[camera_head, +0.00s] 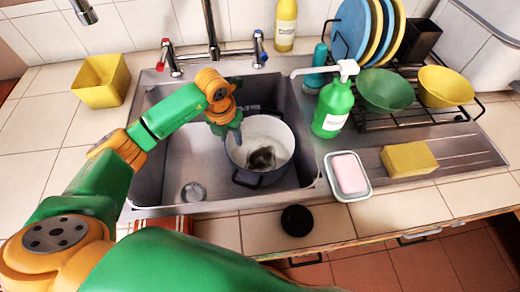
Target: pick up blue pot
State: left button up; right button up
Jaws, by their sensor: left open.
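The blue pot (263,180) stands upright in the sink, towards its right side. It has a dark blue outside, a pale inside with a dark brown patch at its bottom, and a dark handle at its front left. My left gripper (232,138) is open and points down at the pot's back left rim. It partly covers that part of the rim. I cannot tell whether its fingers touch the pot or straddle the rim. My right gripper is not in view.
The sink (170,150) has raised walls and a tap (212,40) behind. A dish rack (430,118) is further right. A black round object (297,220) lies at the counter's front.

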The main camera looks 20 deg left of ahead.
pick_arm(q)
jog(key=shift+w+f, duration=0.25)
jog(key=shift+f, duration=0.5)
jog(key=shift+s+a+r, duration=0.1)
grip_shut()
dwell(0.7)
